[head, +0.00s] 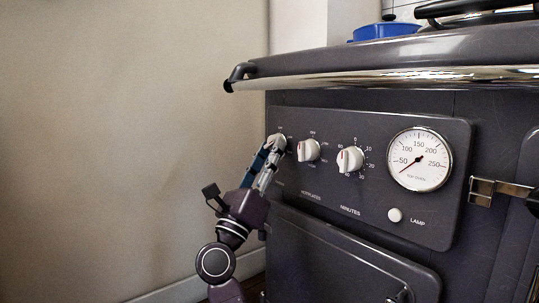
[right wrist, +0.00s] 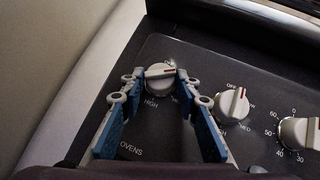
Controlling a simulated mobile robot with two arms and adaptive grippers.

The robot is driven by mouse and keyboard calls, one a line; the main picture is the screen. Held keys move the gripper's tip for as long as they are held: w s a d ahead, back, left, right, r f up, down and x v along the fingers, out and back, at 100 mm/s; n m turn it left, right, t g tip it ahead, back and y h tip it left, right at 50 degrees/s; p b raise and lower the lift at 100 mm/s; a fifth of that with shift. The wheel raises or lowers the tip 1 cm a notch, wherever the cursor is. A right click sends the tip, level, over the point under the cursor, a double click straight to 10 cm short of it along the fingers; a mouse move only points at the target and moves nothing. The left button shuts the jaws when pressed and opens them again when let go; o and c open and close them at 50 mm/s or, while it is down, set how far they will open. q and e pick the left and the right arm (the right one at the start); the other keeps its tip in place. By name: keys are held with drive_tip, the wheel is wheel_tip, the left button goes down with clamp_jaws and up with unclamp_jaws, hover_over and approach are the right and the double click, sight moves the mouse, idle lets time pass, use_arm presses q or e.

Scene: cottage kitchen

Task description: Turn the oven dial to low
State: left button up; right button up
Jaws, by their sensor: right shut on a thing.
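The oven dial (head: 277,140) is the leftmost white knob on the dark stove panel. It also shows in the right wrist view (right wrist: 159,80), above the printed word OVENS. My right gripper (head: 272,151) is at this dial, with one blue-padded finger on each side, and it is shut on it. In the right wrist view the dial's red mark lies to the right, near a partly hidden label starting with M. HIGH is printed below left of the dial. The LOW label cannot be made out. My left gripper is not in view.
The hotplates dial (head: 308,150) and minutes dial (head: 350,159) sit close to the right. Farther right are a round gauge (head: 419,159) and a lamp button (head: 395,214). A chrome rail (head: 380,80) juts out above the panel. A bare wall (head: 120,120) stands left.

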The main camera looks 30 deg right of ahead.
drive_tip(key=o, duration=1.1)
drive_tip(key=shift+v, duration=3.8)
